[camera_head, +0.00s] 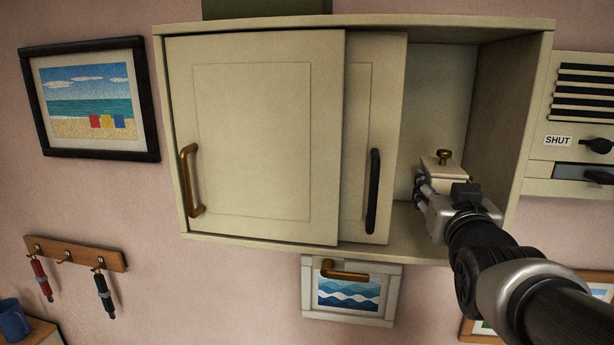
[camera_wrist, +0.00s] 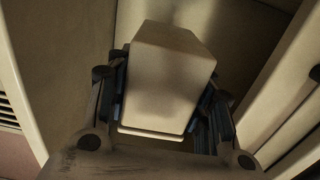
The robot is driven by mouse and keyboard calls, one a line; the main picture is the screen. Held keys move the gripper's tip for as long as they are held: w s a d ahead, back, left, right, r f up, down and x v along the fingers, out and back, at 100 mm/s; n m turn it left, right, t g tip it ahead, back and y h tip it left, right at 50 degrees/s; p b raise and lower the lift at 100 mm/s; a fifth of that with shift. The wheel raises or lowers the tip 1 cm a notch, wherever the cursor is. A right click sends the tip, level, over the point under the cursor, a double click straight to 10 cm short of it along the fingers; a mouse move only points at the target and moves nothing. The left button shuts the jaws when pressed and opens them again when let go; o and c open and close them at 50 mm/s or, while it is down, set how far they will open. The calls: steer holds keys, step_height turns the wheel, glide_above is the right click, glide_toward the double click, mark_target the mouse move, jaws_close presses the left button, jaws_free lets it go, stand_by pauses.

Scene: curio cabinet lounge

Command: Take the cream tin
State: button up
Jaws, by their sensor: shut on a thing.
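The cream tin (camera_head: 440,168) is a small boxy tin with a brass knob on its lid. It is inside the open right part of the wall cabinet (camera_head: 350,24). My gripper (camera_head: 424,192) reaches in from the lower right and is shut on the tin. In the wrist view the tin (camera_wrist: 165,80) fills the space between the two fingers of my gripper (camera_wrist: 165,105). The tin's lower part is hidden by my gripper in the head view. I cannot tell whether it touches the cabinet floor.
Two sliding doors, a front one (camera_head: 250,130) with a brass handle and a rear one (camera_head: 385,90) with a black handle, cover the cabinet's left and middle. The cabinet's right wall (camera_head: 505,110) is close to my arm. A vent panel (camera_head: 580,120) marked SHUT is further right.

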steer(key=v, duration=1.3)
steer(key=shift+s, duration=0.2)
steer(key=o, duration=0.9)
steer(key=shift+r, duration=0.1)
steer(key=c, duration=0.7)
